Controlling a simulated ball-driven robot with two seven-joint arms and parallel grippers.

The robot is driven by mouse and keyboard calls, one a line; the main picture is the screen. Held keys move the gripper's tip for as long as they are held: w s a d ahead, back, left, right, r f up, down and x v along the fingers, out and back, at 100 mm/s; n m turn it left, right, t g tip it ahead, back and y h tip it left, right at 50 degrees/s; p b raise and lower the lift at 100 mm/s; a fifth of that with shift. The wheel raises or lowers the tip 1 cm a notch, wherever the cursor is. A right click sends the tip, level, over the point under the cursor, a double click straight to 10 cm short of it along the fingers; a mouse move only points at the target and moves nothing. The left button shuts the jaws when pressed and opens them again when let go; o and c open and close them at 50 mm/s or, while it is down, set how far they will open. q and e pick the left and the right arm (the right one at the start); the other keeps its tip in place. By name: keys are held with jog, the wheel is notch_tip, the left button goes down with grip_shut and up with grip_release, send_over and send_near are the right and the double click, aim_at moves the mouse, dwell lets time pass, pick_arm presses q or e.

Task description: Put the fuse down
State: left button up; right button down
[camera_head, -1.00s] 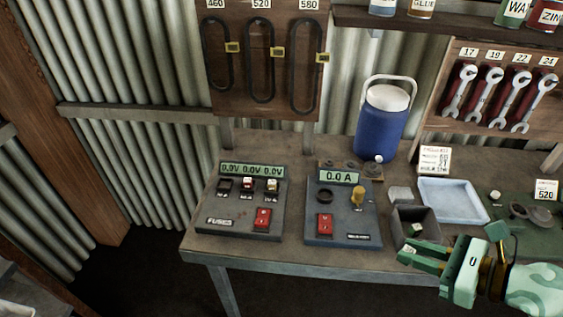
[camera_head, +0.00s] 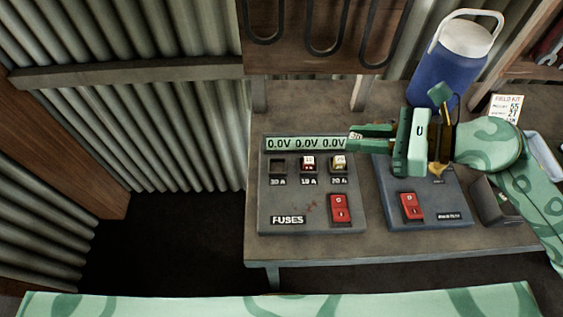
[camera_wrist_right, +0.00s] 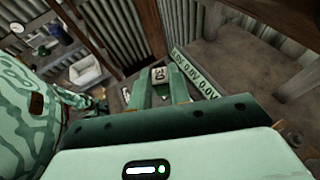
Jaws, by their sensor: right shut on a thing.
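My right gripper (camera_head: 354,136) is shut on a small fuse (camera_wrist_right: 158,74) marked 30, which shows between the fingertips in the right wrist view. In the head view the fuse is mostly hidden by the fingers. The gripper is above the upper right corner of the fuse panel (camera_head: 283,199), beside its voltage display. The panel's 30 A slot (camera_head: 278,165) is dark and empty. A red and white fuse (camera_head: 308,162) and a yellowish fuse (camera_head: 338,161) sit in the other two slots. My left gripper seems to show small in the right wrist view (camera_wrist_right: 85,101); its jaws are unclear.
A second panel (camera_head: 428,213) with a red switch stands right of the fuse panel, partly under my right arm. A grey bin (camera_head: 489,207) and a blue cooler (camera_head: 446,75) are farther right. The bench (camera_head: 380,244) is clear along its front edge.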

jog(key=s+x, duration=0.1)
jog(key=x, duration=0.9)
send_over(283, 170)
jog(key=d, duration=0.1)
notch_tip(283, 170, down, 5)
jog(key=shift+s, duration=0.1)
jog(key=shift+a+f, duration=0.1)
jog(key=shift+f, duration=0.1)
jog(key=shift+a+f+b, duration=0.2)
jog(key=shift+f+b, duration=0.2)
jog(key=shift+f, duration=0.55)
jog(key=shift+a+f+b, duration=0.15)
jog(key=shift+f+b, duration=0.2)
jog(key=shift+f, duration=0.6)
jog(key=shift+f, duration=0.2)
jog(key=c, duration=1.3)
grip_release()
